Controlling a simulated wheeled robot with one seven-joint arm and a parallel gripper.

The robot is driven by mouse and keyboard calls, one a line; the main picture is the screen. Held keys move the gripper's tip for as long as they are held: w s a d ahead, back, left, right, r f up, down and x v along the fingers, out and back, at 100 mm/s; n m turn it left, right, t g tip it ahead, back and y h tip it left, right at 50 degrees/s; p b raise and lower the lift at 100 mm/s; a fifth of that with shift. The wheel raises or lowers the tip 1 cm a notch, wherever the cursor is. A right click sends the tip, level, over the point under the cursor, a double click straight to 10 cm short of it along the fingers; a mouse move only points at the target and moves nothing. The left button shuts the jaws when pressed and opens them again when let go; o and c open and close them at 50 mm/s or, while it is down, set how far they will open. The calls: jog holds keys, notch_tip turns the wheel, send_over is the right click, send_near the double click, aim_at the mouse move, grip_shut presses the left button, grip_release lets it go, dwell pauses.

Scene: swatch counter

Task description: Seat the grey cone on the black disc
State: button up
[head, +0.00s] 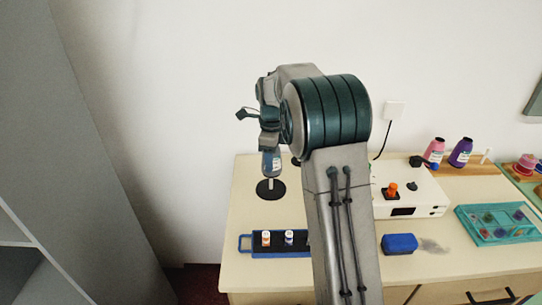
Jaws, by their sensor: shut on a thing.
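The black disc (271,190) lies on the counter at the left, with a short pale post standing up from its middle. My gripper (270,150) is above it, seen from behind and small in the head view. It is shut on the grey cone (271,163), a blue-grey shape with a pale label, held about upright. The cone hangs over the disc, with its lower end near the top of the post. I cannot tell whether the post touches or enters it. The fingertips are hard to make out.
A blue-edged black tray (262,251) with small spools stands in front of the disc. Right of my arm are a white box (405,209) with an orange knob, a blue block (400,244) and a teal tray (503,222). Pink (434,150) and purple (461,152) cones stand at the back.

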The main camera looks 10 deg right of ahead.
jog(key=shift+f+b, duration=1.75)
jog(key=shift+f, duration=1.5)
jog(key=o, duration=1.1)
jog(key=shift+r, duration=0.1)
notch_tip(320, 180, up, 14)
jog(key=shift+p, duration=0.4)
